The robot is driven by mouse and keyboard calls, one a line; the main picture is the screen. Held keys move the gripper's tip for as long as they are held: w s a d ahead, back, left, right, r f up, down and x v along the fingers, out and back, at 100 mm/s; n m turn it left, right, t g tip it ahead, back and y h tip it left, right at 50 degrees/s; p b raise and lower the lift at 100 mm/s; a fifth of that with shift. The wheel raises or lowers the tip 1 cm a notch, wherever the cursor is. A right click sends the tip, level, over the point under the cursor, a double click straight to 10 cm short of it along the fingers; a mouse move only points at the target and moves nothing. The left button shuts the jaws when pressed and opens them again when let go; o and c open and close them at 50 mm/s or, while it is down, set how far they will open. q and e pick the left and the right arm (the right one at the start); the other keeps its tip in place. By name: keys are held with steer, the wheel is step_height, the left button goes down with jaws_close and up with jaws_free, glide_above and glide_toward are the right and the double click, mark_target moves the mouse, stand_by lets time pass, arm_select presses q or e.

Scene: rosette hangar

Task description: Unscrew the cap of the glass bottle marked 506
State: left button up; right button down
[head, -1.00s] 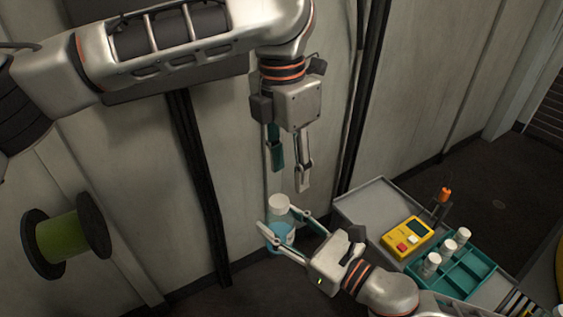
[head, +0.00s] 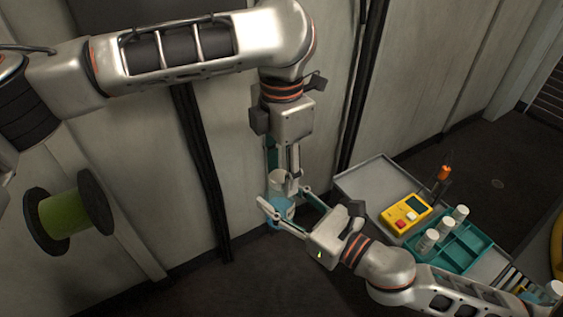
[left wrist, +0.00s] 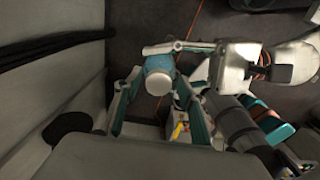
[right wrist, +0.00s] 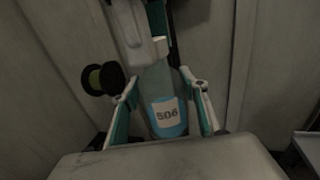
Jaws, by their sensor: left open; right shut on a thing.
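The glass bottle marked 506 (right wrist: 165,115) holds blue liquid and stands upright in my right gripper (right wrist: 165,105), which is shut on its body. In the head view the bottle (head: 281,209) is held in the air near the wall, partly hidden by the right gripper (head: 284,200). Its white cap (head: 277,179) is on top, and it also shows in the left wrist view (left wrist: 160,82). My left gripper (head: 281,178) points down from above, open, with its fingers on either side of the cap. The left wrist view shows gaps between the fingers and the cap.
A grey cart top (head: 372,183) at the right bears a yellow meter (head: 406,214) and a teal rack (head: 466,249) with several white-capped bottles. An orange-handled tool (head: 443,174) stands behind. A green spool (head: 65,215) is on the wall at the left.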

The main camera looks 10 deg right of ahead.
arm_select(q)
jaws_close()
